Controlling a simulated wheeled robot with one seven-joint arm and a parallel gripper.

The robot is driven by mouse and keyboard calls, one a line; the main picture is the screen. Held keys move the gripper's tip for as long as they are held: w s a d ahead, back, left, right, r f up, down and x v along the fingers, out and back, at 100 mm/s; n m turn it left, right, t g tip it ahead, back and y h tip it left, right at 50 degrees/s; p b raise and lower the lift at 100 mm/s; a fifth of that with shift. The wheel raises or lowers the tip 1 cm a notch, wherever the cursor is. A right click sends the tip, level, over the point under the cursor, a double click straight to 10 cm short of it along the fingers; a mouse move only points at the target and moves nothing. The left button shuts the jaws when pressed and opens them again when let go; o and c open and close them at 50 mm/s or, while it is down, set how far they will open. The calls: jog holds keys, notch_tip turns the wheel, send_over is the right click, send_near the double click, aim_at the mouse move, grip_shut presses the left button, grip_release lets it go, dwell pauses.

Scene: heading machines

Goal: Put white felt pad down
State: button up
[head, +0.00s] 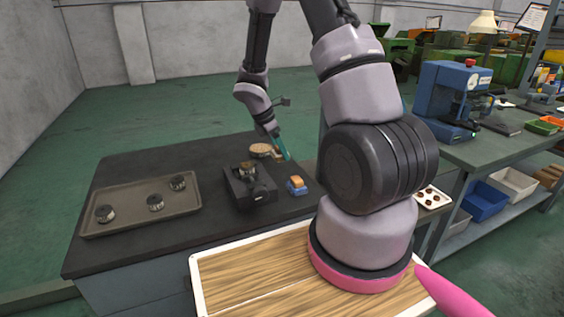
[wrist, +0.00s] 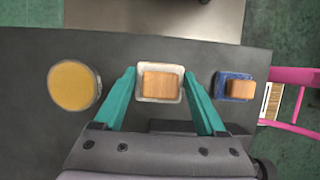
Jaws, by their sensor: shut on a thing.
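The white felt pad (wrist: 160,98) has a wooden block on top and shows between my fingertips in the wrist view. My gripper (wrist: 159,74) has teal fingers and is shut on the pad, one finger at each side. In the head view my gripper (head: 283,146) is at the far right part of the dark table, and the pad is mostly hidden there. I cannot tell whether the pad touches the tabletop.
A blue pad with a wooden block (wrist: 238,88) lies right of the white pad. A round tin with a yellow-brown top (wrist: 74,86) lies left. A black device (head: 250,187) and a tray (head: 130,215) with dark round parts stand on the table (head: 150,160).

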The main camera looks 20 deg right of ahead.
aim_at(280, 160)
jog(key=shift+f, duration=2.2)
jog(key=o, duration=1.4)
jog(key=shift+f, duration=0.1)
